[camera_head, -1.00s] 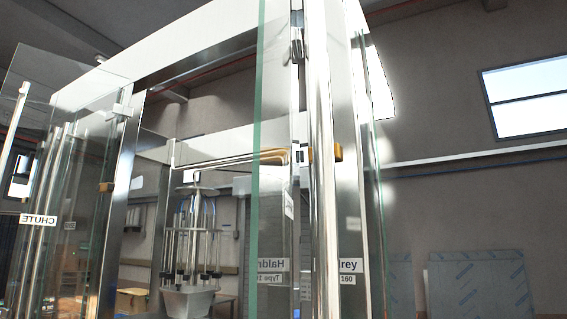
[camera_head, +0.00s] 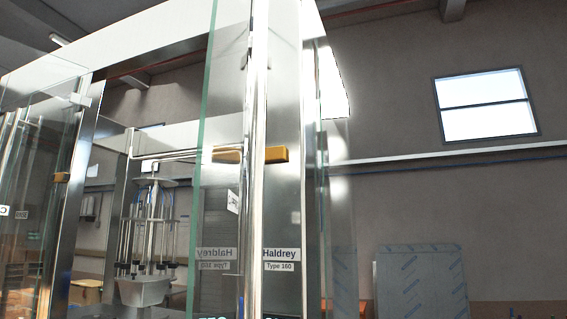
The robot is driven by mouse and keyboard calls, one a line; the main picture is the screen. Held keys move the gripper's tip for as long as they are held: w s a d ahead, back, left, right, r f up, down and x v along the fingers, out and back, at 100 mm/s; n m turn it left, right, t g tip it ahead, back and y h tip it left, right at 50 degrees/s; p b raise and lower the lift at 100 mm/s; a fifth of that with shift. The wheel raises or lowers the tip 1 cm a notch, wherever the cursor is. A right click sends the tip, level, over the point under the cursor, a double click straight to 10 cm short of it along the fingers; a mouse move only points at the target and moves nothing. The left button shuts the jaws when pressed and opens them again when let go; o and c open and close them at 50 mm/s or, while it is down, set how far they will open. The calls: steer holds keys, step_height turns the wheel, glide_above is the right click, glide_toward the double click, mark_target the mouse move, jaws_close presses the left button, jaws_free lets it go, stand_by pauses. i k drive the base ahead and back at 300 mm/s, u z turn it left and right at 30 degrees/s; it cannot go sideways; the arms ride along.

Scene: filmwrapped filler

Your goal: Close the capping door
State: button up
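A tall clear glass door (camera_head: 222,110) with a green edge stands in the middle of the view, beside the machine's right metal post (camera_head: 284,200). It appears swung out from the frame, and the post's label shows mirrored in its glass. A chrome vertical bar (camera_head: 257,190) runs in front of the post. A second glass door (camera_head: 45,130) stands at the far left, its label cut off. No label reading "capping" is legible, so I cannot tell for certain which door it names. My gripper is not in view.
An orange block (camera_head: 276,154) sits on the post above a "Haldrey" label (camera_head: 281,254). Inside the machine, several vertical rods (camera_head: 152,230) hang over a metal hopper (camera_head: 146,291). A film-covered panel (camera_head: 422,285) leans at the right wall under a window (camera_head: 486,104).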

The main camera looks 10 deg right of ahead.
mark_target(243, 25)
steer(key=z, duration=0.75)
steer(key=i, duration=0.7)
steer(key=u, duration=1.75)
